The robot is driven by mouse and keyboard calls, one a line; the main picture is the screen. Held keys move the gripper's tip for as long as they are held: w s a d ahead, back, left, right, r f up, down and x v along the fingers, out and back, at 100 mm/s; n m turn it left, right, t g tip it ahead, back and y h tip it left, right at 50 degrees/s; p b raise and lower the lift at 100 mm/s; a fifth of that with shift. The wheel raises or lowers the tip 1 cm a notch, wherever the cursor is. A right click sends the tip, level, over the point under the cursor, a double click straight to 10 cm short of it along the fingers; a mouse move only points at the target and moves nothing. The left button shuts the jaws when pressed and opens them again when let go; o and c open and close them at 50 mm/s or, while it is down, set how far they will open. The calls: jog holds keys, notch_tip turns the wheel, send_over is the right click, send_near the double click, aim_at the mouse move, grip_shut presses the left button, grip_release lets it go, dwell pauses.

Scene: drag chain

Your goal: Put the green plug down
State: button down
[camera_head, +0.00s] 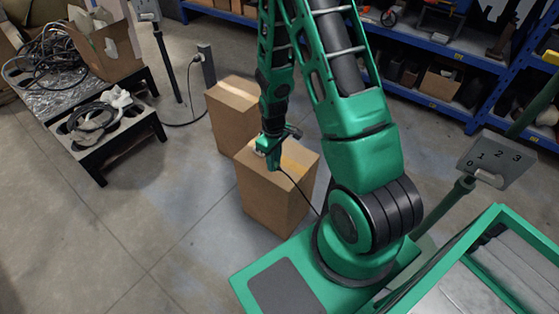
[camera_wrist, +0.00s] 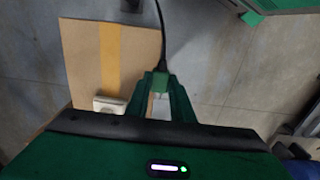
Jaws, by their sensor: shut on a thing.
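The green plug (camera_wrist: 160,81) is between my gripper's fingertips in the wrist view, with a black cable (camera_wrist: 162,40) running from it. My gripper (camera_head: 272,158) is shut on it, above the top of the front cardboard box (camera_head: 275,205). In the wrist view my gripper (camera_wrist: 161,88) is over the right edge of the box top (camera_wrist: 80,55), to the right of its yellow tape. I cannot tell whether the plug touches the box. In the head view the plug is too small to make out; its cable (camera_head: 297,187) trails down towards my base.
A white piece (camera_wrist: 109,105) lies on the box top, left of my gripper. A second cardboard box (camera_head: 230,120) stands behind. A black stand with cables (camera_head: 105,130) is at left, blue shelves (camera_head: 435,55) at the back. The floor at left front is clear.

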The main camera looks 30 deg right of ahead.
jog(key=w+d+f, duration=0.1)
jog(key=d+f, duration=0.1)
jog(key=d, duration=0.1)
jog(key=w+d+f, duration=0.1)
jog(key=d+f, duration=0.1)
jog(key=d, duration=0.1)
jog(key=w+d+f, duration=0.2)
jog(key=d, duration=0.1)
jog(key=shift+w+d, duration=0.1)
jog(key=shift+d, duration=0.1)
jog(key=shift+f, duration=2.05)
jog(key=shift+f, duration=0.1)
jog(key=c, duration=1.5)
grip_release()
jog(key=shift+c, duration=0.2)
